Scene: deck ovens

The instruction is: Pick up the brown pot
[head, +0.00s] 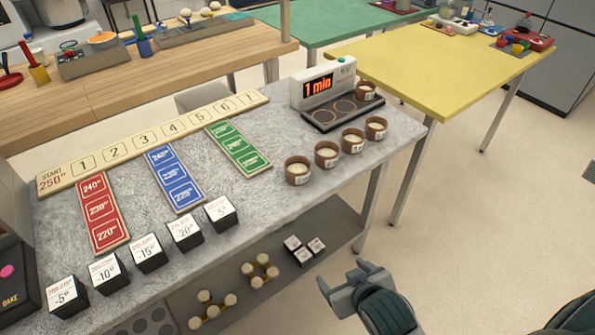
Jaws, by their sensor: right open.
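Several small brown pots with pale contents and white labels are on the grey stone-topped table (330,205). A row of them runs along its right part: the nearest brown pot (298,172), then a second (327,156), a third (353,142) and the farthest of the row (376,129). My right gripper (345,283) is open and empty at the bottom, to the right of the table and apart from the pots. My left gripper is out of view.
Black-and-white cubes (148,255) stand along the table's near edge. A number strip (150,140) and red, blue and green cards lie on top. A lower shelf (330,228) holds small cubes and pale-topped pegs. A yellow table (440,75) stands beyond; floor at right is clear.

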